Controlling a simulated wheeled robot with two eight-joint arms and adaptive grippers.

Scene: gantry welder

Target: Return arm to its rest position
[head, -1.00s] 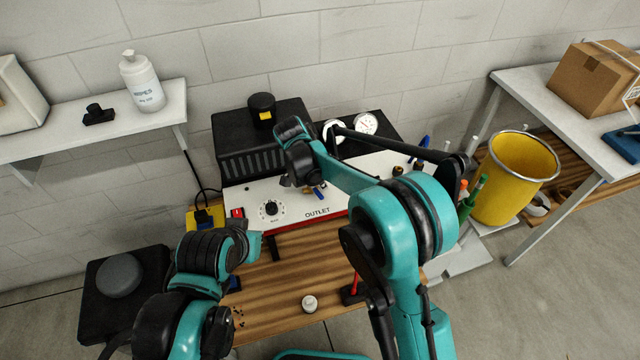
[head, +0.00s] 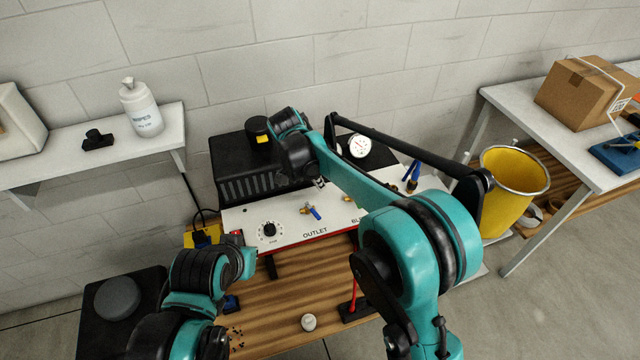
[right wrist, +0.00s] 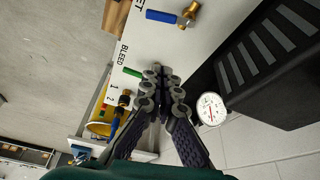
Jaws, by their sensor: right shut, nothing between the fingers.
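My right arm reaches over the white panel marked OUTLET (head: 285,235) in the head view. My right gripper (head: 320,183) is small there and partly hidden by my wrist and forearm. In the right wrist view the right gripper (right wrist: 160,78) is shut and empty, with its fingertips together above the panel. A blue-handled outlet valve (head: 312,211) stands on the panel, apart from the gripper; it also shows in the right wrist view (right wrist: 165,16). My left arm is folded at the lower left of the head view, and I cannot make out its gripper.
A black ribbed box (head: 232,180) and a pressure gauge (head: 360,146) stand behind the panel. A yellow bin (head: 512,185) is at right. A small white knob-like item (head: 309,322) lies on the wooden bench top (head: 285,300). A bottle (head: 141,108) stands on the left shelf.

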